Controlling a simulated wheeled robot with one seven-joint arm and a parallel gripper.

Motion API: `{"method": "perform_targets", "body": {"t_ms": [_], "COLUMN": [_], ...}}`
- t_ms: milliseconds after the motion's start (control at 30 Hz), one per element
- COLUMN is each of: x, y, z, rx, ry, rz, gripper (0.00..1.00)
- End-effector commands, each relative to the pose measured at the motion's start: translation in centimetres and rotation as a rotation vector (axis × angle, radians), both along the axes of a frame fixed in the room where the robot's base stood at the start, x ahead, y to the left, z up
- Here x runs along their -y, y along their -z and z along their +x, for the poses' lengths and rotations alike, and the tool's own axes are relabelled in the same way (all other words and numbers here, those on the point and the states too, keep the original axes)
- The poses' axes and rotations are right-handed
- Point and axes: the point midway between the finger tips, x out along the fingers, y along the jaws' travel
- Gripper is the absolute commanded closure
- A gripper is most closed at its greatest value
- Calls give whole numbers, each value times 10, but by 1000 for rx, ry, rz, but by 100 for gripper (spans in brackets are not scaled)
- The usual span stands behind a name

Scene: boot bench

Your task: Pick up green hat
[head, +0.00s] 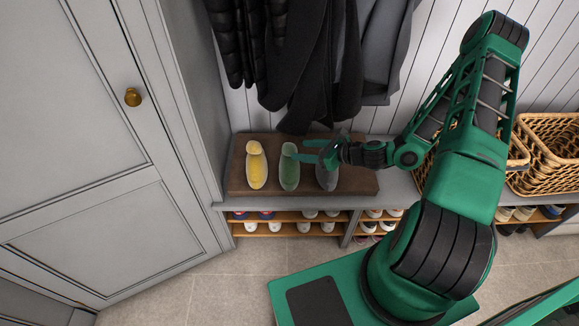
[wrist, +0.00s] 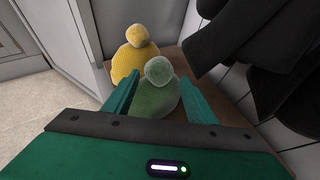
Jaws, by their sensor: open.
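The green hat (head: 289,167) stands in the middle of a row of three hats on a brown board on the bench, with a round pompom on top. It also shows in the wrist view (wrist: 157,92), between the two fingers. My gripper (head: 313,152) is open and sits just right of the green hat, its fingers pointing left toward it. In the wrist view my gripper (wrist: 160,97) has one finger on each side of the hat; I cannot tell whether they touch it. The hat's lower part is hidden by the gripper body there.
A yellow hat (head: 256,166) stands left of the green one. A grey hat (head: 327,177) stands to its right, partly behind my gripper. The brown board (head: 355,181) lies on the bench. Dark coats (head: 310,60) hang close above. Wicker baskets (head: 545,150) stand right; shoes fill the shelves below.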

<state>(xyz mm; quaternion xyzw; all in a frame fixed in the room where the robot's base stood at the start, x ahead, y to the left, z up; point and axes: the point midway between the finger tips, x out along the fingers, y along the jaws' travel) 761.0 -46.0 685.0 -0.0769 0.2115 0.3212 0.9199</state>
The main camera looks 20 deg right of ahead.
Motion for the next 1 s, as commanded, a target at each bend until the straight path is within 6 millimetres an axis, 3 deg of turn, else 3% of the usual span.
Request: {"method": "perform_targets", "body": {"t_ms": [333, 1000], "x": [-25, -62], "y": [20, 43], "z": [33, 76], "rx": [-1, -1], "ry": [5, 7], "rz": [7, 6], "gripper": [49, 49]}}
